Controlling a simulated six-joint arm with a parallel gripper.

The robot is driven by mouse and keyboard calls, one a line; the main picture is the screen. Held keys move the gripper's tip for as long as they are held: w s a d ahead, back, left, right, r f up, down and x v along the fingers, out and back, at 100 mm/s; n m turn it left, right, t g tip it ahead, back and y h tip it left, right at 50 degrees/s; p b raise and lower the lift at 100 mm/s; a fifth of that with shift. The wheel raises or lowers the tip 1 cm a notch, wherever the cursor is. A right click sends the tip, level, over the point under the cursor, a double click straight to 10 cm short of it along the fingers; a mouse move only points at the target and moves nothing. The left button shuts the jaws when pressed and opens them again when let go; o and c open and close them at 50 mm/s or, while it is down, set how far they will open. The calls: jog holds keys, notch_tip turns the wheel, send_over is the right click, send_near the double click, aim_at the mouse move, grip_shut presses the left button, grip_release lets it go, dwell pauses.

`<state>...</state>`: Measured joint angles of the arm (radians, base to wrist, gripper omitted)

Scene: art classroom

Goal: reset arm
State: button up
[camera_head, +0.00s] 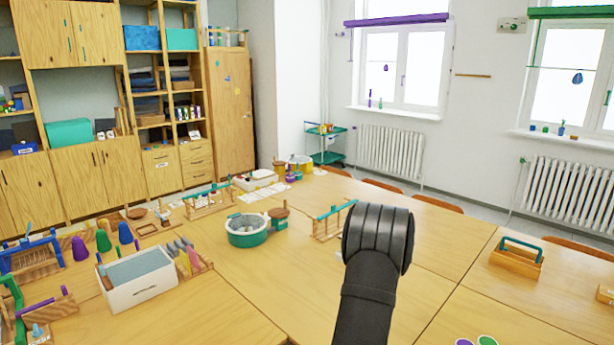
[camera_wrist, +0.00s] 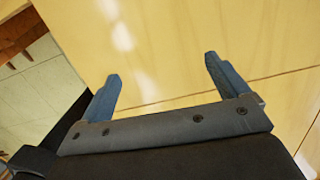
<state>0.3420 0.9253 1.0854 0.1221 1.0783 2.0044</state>
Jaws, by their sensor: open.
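My arm shows in the head view as a black link rising from the bottom, right of the middle, over the wooden table (camera_head: 255,285). The gripper itself is hidden there. In the wrist view my gripper (camera_wrist: 162,70) has its two blue-grey fingers wide apart, with nothing between them. Below the fingers is bare pale wooden table top (camera_wrist: 170,40), with a seam running across it.
A teal tub (camera_head: 248,232), a white box (camera_head: 136,278), colored cones (camera_head: 103,240) and wooden racks stand on the left tables. A wooden caddy with a teal handle (camera_head: 516,258) stands at right. Table around the caddy is mostly clear. Cabinets (camera_head: 70,185) line the left wall.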

jog(key=shift+w+a+n, duration=0.15)
jog(key=shift+a+n, duration=0.35)
jog(key=shift+a, duration=1.25)
jog(key=s+d+m, duration=0.2)
jog(key=d+m, duration=0.1)
jog(key=d, duration=0.7)
jog(key=s+d+m, duration=0.3)
jog(key=d, duration=0.7)
jog(key=shift+d+h, duration=0.3)
jog(key=shift+d, duration=0.1)
jog(key=shift+w+a, duration=0.1)
